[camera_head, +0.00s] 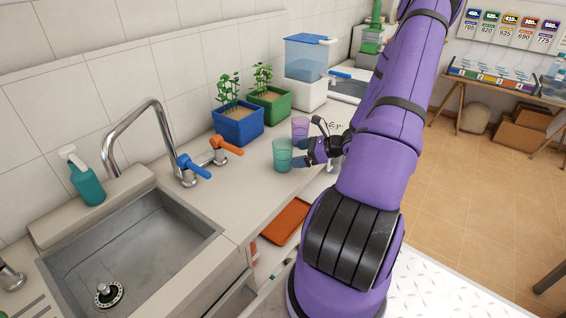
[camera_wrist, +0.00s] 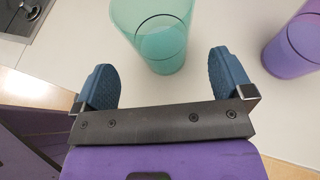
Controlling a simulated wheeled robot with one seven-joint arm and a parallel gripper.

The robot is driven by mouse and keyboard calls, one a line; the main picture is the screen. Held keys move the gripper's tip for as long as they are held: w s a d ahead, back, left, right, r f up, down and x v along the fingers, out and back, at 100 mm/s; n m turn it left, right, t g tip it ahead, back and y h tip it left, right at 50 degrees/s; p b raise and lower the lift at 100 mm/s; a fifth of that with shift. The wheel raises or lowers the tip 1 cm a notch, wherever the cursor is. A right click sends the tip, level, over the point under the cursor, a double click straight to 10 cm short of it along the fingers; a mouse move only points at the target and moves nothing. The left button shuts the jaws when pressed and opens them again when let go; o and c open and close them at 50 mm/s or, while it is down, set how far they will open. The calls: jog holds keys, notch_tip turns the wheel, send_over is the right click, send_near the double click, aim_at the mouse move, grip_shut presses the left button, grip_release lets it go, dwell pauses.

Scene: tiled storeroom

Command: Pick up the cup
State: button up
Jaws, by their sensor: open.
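A green translucent cup (camera_head: 282,155) stands upright on the counter, near its front edge. In the wrist view the green cup (camera_wrist: 158,38) is just ahead of my gripper, centred on the gap between the fingers. A purple translucent cup (camera_head: 299,129) stands a little behind it. It also shows at the right edge of the wrist view (camera_wrist: 295,45). My gripper (camera_head: 297,154) is open at the green cup's right side. In the wrist view its two blue fingertips (camera_wrist: 160,78) are wide apart with nothing between them but the near side of the cup's base; contact cannot be told.
A blue planter (camera_head: 238,127) and a green planter (camera_head: 270,106) stand behind the cups by the wall. A tap with blue and orange handles (camera_head: 193,167) and a sink (camera_head: 130,255) are to the left. An orange tray (camera_head: 286,221) lies below the counter edge.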

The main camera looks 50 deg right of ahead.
aim_at(287, 156)
jog(key=x, duration=0.5)
jog(key=shift+w+f, duration=0.1)
jog(key=shift+f, duration=0.05)
jog(key=c, duration=1.1)
